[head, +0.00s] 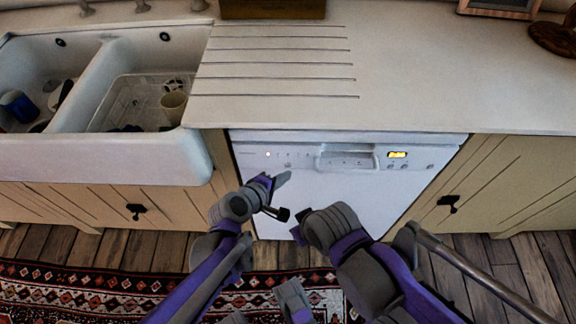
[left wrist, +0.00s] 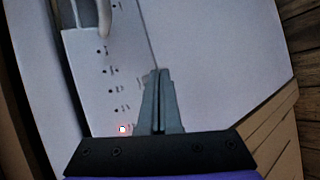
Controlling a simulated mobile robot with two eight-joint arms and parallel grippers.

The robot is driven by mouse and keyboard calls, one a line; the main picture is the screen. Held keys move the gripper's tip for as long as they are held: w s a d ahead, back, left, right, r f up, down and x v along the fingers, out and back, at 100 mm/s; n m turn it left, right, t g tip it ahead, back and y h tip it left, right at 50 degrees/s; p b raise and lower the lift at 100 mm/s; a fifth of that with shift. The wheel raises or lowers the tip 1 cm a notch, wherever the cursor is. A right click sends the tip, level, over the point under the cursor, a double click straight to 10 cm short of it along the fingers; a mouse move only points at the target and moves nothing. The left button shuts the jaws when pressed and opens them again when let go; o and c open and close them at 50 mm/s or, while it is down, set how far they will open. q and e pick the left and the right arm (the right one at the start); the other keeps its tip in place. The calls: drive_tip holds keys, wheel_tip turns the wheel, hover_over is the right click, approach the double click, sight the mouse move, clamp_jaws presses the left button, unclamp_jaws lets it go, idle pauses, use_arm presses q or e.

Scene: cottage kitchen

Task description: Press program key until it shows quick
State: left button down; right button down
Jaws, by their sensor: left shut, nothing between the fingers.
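The white dishwasher (head: 330,195) stands under the counter, its door closed. Its control panel (head: 300,152) has a row of small program marks at the left, with the leftmost lamp (head: 268,154) lit. In the left wrist view this lamp (left wrist: 122,129) glows red at the end of the row; its label is too small to read. A faint small mark (head: 288,165), perhaps the program key, sits below the row. A yellow display (head: 397,154) is lit at the right. My left gripper (head: 284,178) is shut and empty, just below the row; contact cannot be told. My right gripper (head: 297,236) is low before the door, partly hidden.
The panel's recessed handle (head: 346,158) is right of the program row. A double sink (head: 110,155) with cups and a rack lies at the left. The counter (head: 430,75) above is mostly clear. A patterned rug (head: 60,290) covers part of the wooden floor.

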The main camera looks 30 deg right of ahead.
use_arm(q)
drive_tip(key=shift+w, duration=0.1)
drive_tip(key=shift+w+d, duration=0.25)
drive_tip(key=shift+w, duration=0.05)
drive_tip(key=shift+w+d, duration=0.1)
drive_tip(key=shift+w, duration=0.05)
idle(0.4)
drive_tip(key=shift+s+a, duration=0.35)
drive_tip(key=shift+s, duration=0.2)
drive_tip(key=shift+s, duration=0.1)
drive_tip(key=s+a, duration=0.2)
drive_tip(key=s, duration=0.1)
drive_tip(key=s+a, duration=0.1)
drive_tip(key=s, duration=0.1)
idle(0.5)
drive_tip(key=shift+a, duration=0.1)
idle(0.5)
